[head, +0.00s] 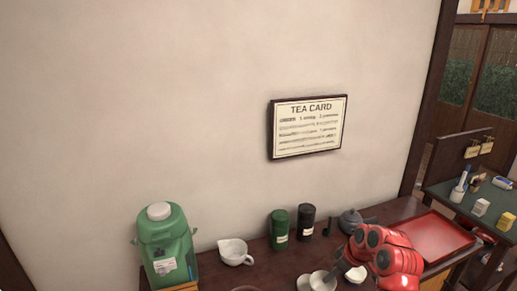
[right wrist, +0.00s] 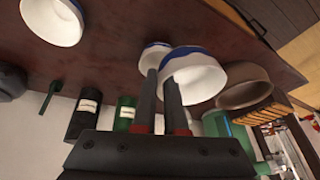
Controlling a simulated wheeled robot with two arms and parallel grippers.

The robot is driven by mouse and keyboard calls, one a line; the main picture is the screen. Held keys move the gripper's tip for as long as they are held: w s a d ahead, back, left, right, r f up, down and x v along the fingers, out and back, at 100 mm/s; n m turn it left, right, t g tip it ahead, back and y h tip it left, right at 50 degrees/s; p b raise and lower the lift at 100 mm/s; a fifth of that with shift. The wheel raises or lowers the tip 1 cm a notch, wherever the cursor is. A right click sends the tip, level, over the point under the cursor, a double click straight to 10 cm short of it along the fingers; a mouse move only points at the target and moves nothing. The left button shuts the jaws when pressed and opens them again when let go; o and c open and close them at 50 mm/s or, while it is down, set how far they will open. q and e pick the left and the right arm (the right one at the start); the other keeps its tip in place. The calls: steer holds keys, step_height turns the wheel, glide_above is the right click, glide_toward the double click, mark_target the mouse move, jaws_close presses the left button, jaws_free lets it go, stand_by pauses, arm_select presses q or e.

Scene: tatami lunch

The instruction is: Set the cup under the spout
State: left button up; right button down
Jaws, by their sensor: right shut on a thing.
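My right gripper (right wrist: 163,76) is shut on a white cup with a blue rim (right wrist: 196,82), with its dark fingertips at the cup's wall. In the head view the red right wrist is at the lower right, and the held cup (head: 322,281) shows near the bottom edge. The green drink dispenser (head: 166,250) with a white cap stands at the far left, well apart from the gripper. Its spout cannot be made out. A second blue-rimmed cup (right wrist: 155,53) is just behind the held one. My left gripper is not in view.
Another white cup (head: 356,274) stands near the right wrist. A white pourer (head: 234,252), a green canister (head: 279,230), a black canister (head: 307,223) and a grey teapot (head: 351,221) line the wall. A brown bowl (right wrist: 243,86) lies towards the dispenser. A red tray (head: 436,245) is at right.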

steer(key=s+d+m+t+h, duration=0.2)
steer(key=s+m, duration=0.4)
steer(key=m, duration=0.1)
steer(key=s+a+f+m, duration=0.1)
steer(key=s+a+f, duration=0.2)
steer(key=s+a, duration=0.4)
steer(key=shift+s+f+h, duration=0.3)
steer(key=shift+s+f, duration=0.1)
steer(key=shift+s, duration=0.85)
